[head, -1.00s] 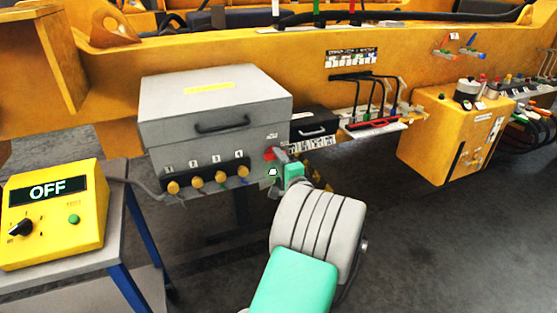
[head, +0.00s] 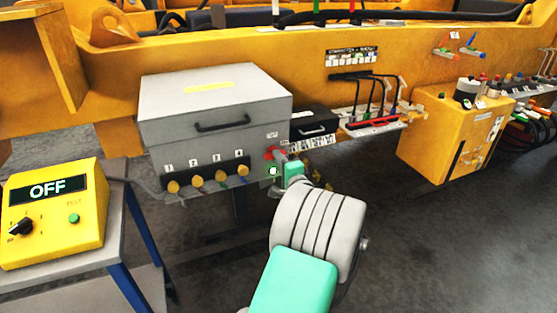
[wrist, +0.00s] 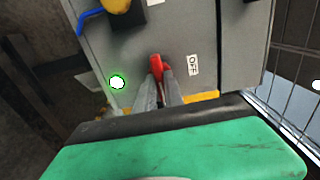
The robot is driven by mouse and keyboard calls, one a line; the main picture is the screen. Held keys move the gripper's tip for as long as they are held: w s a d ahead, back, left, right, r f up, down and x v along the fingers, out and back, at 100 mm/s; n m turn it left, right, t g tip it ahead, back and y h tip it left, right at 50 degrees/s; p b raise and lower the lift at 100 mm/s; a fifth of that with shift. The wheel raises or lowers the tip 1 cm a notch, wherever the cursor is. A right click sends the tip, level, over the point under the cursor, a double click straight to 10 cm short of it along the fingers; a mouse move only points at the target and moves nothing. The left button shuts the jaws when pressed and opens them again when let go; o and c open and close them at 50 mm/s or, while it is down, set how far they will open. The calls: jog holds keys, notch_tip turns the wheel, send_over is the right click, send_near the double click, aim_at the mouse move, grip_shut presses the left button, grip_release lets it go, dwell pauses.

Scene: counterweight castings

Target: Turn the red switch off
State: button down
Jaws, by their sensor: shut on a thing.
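The red switch (head: 269,154) is on the front of the grey box, near its lower right corner. In the wrist view its red handle (wrist: 156,66) stands out between my fingertips. My gripper (head: 281,157) is shut on this handle; its two grey fingers (wrist: 160,84) lie close together around it. Part of the handle is hidden by the fingers. A label reading OFF (wrist: 193,65) is to the right of the handle in the wrist view. A round lamp (head: 273,171) below the switch glows white-green; it also shows in the wrist view (wrist: 117,82).
The grey box (head: 215,110) has several numbered yellow knobs (head: 221,175) left of the switch. A small black case (head: 314,122) is close on the right. A yellow console (head: 53,213) reading OFF stands on a table at left. Open floor is at lower right.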

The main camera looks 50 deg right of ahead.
jog(key=shift+f+n+b, duration=0.15)
jog(key=shift+n+b, duration=0.25)
jog(key=shift+b, duration=0.2)
jog(key=n+b, duration=1.7)
jog(key=b, duration=0.8)
jog(key=shift+b, duration=0.3)
jog(key=c, duration=1.4)
grip_release()
jog(key=shift+c, duration=0.2)
